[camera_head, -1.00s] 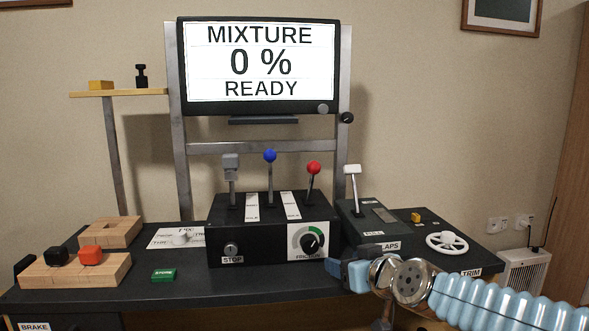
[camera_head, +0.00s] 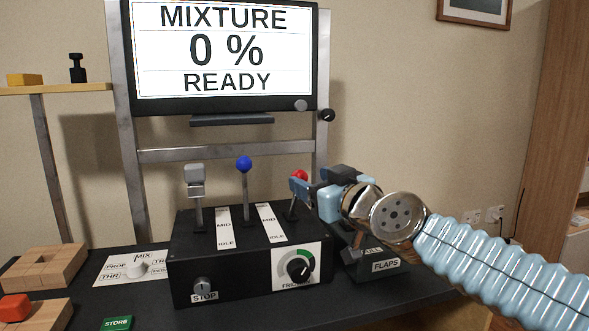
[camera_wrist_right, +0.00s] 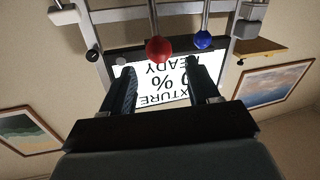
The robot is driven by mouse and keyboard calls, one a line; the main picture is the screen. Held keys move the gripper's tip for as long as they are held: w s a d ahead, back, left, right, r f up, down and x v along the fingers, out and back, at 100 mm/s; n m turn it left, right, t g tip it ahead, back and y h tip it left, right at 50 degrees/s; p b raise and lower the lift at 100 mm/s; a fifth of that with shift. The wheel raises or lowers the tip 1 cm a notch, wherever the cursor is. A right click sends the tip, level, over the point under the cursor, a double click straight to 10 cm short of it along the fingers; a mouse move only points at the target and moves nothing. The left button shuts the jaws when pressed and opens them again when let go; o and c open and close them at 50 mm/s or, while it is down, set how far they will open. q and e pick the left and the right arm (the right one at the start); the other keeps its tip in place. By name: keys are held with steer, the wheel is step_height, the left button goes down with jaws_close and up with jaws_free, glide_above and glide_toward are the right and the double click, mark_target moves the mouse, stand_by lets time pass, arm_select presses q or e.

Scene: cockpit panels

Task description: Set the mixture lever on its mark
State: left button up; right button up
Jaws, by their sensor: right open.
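The lever with the red knob (camera_head: 299,175) stands at the right of the black lever box (camera_head: 220,262), its shaft leaning slightly right. My right gripper (camera_head: 302,192) is at this knob in the head view and partly covers it. In the right wrist view the red knob (camera_wrist_right: 158,50) shows ahead, between the two spread fingers (camera_wrist_right: 162,72). The fingers are open, and I cannot tell whether they reach around the knob. The screen (camera_head: 228,50) reads MIXTURE, 0 %, READY. My left gripper is not in view.
The blue-knobbed lever (camera_head: 244,164) and a grey-handled lever (camera_head: 195,180) stand left of the red one. The flaps box (camera_head: 385,266) is behind and below my right arm.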

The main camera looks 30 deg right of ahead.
mark_target(303, 176)
steer(key=w, duration=0.7)
steer(key=shift+c, duration=0.2)
jaws_close()
